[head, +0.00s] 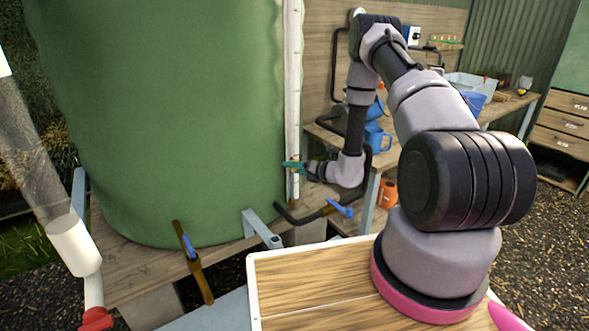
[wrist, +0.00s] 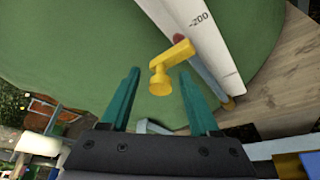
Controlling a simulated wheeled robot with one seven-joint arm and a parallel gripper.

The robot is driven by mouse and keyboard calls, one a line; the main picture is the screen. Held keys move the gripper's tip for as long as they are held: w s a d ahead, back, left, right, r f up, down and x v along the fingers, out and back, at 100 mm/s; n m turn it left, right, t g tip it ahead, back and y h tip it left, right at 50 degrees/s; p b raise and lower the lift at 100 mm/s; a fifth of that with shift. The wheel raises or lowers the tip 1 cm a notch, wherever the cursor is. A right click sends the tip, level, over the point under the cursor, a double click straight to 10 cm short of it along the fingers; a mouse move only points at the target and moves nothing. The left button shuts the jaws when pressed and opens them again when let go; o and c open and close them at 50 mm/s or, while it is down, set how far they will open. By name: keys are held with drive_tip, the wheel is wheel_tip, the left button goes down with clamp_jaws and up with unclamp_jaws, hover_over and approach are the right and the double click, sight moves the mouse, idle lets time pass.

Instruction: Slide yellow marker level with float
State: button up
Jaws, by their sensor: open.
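The yellow marker (wrist: 172,62), a bar with a round knob, sits at the edge of the white gauge board (wrist: 212,38) in the wrist view. The board carries a "-200" mark and also stands upright along the tank in the head view (head: 293,85). A dark red spot (wrist: 205,40) shows on the board just beyond the marker; I cannot tell if it is the float. My gripper (wrist: 160,80) is open, its teal fingers on either side of the marker's knob, with no clear contact. In the head view my gripper (head: 297,166) is at the board's lower part, covering the marker.
The large green tank (head: 165,110) stands on a wooden platform (head: 130,275) right behind the board. A valve with a blue handle (head: 340,208) and a black hose are below my gripper. A workbench with blue jugs (head: 377,138) is behind my arm.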

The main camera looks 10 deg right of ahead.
drive_tip(key=v, duration=1)
drive_tip(key=shift+s+d, duration=0.2)
drive_tip(key=shift+s, duration=0.1)
drive_tip(key=shift+r, duration=0.15)
drive_tip(key=s+a+r+n+g+y, duration=0.1)
drive_tip(key=s+a+r+n+g, duration=0.2)
drive_tip(key=r+n, duration=0.45)
drive_tip(key=s+a+r+n+g+y, duration=0.1)
drive_tip(key=s+a+r+n+g, duration=0.3)
drive_tip(key=r, duration=0.6)
drive_tip(key=s+a+r+n+g+y, duration=0.1)
drive_tip(key=s+a+r+n+g, duration=0.15)
drive_tip(key=r+n, duration=0.55)
drive_tip(key=s+d+r+n+t+h, duration=0.2)
drive_tip(key=s+d+r+n+h, duration=0.2)
drive_tip(key=s+r+n, duration=0.3)
drive_tip(key=s+d+r+n+t+h, duration=0.3)
drive_tip(key=s+r+n+h, duration=0.3)
drive_tip(key=s+r, duration=0.3)
drive_tip(key=shift+s+d+r+n, duration=0.4)
drive_tip(key=shift+d+n, duration=0.25)
drive_tip(key=shift+d, duration=0.25)
